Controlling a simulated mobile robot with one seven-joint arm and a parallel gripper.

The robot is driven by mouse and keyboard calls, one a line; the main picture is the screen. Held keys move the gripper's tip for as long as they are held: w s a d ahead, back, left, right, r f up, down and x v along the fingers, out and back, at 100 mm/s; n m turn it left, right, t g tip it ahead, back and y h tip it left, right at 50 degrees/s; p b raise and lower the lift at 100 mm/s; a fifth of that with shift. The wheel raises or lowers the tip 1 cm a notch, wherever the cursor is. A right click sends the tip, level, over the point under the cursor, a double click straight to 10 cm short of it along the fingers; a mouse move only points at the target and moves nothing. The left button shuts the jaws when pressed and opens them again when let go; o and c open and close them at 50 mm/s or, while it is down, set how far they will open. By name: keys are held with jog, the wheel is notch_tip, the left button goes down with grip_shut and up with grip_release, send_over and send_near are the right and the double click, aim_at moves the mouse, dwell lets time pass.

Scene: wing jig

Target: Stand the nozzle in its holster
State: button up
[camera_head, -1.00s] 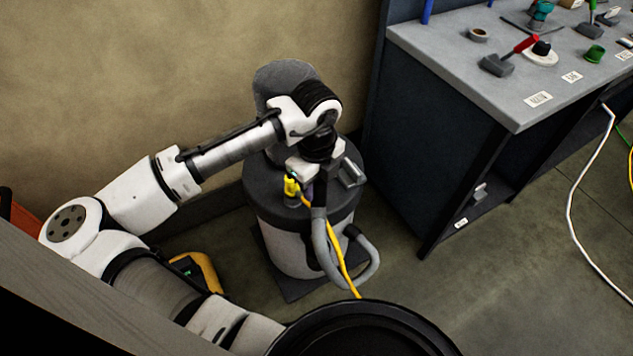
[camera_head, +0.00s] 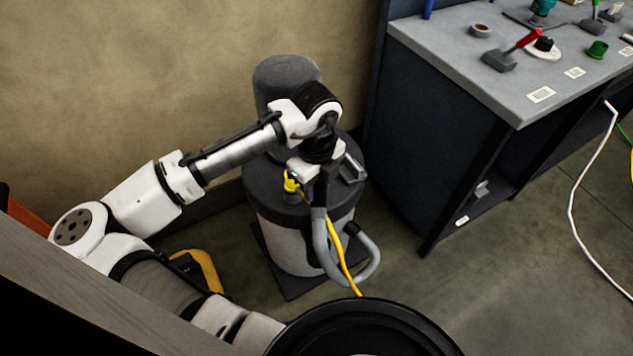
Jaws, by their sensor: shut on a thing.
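My gripper (camera_head: 309,184) is over the lid of a grey-and-black canister (camera_head: 290,245) standing by the wall. It is shut on the nozzle at the upper end of a grey hose (camera_head: 320,235). The nozzle is mostly hidden by my gripper and wrist. The hose hangs from below my gripper down the canister's front and loops back up to its side. A grey block-like part (camera_head: 351,169) is just right of my gripper; I cannot tell whether it is the holster. I cannot tell if the nozzle touches anything.
A yellow plug (camera_head: 291,182) is close left of my gripper, and its yellow cable (camera_head: 340,255) runs down past the hose. A workbench (camera_head: 455,72) with tools stands to the right. A yellow-and-black object (camera_head: 205,270) is on the floor below my arm. A white cable (camera_head: 572,210) lies at right.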

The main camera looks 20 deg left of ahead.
jog(key=shift+s+f+b, duration=0.1)
jog(key=shift+f+b, duration=1.1)
jog(key=shift+f, duration=0.65)
grip_shut()
jog(key=shift+f, duration=0.15)
